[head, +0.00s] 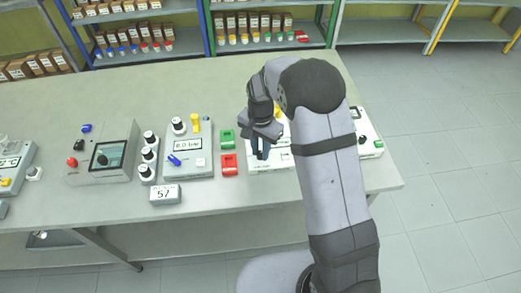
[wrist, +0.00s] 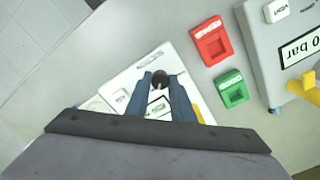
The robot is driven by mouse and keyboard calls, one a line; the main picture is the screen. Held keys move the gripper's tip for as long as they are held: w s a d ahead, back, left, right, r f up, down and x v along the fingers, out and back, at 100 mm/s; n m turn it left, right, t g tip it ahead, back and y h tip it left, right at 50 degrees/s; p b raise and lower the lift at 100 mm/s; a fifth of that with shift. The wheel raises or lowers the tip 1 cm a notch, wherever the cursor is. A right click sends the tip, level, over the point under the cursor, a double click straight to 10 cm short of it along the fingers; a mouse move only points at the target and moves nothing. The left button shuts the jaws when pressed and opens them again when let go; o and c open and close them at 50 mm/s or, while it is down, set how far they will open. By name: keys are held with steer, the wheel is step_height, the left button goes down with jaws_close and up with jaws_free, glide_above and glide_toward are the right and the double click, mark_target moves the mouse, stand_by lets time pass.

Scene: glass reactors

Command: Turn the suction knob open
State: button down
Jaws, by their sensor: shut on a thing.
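My gripper (head: 261,153) points down over a white panel (head: 285,161) on the bench, right of the red and green blocks. In the wrist view my gripper's two blue-grey fingers (wrist: 161,80) are shut on a small black knob (wrist: 160,78), one on each side of it. The knob stands on the white panel (wrist: 122,83).
A red block (head: 229,165) and a green block (head: 228,140) lie left of the panel. A grey unit (head: 201,139) reading 0.0 bar stands further left, with black knobs and a small display (head: 164,193) reading 57 nearby.

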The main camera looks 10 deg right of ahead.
mark_target(261, 153)
steer(key=shift+m, duration=0.5)
steer(key=shift+r, duration=0.1)
steer(key=c, duration=1.5)
jaws_free()
steer(key=shift+c, duration=0.2)
steer(key=shift+r+b, duration=1.15)
steer(key=shift+r, duration=2.5)
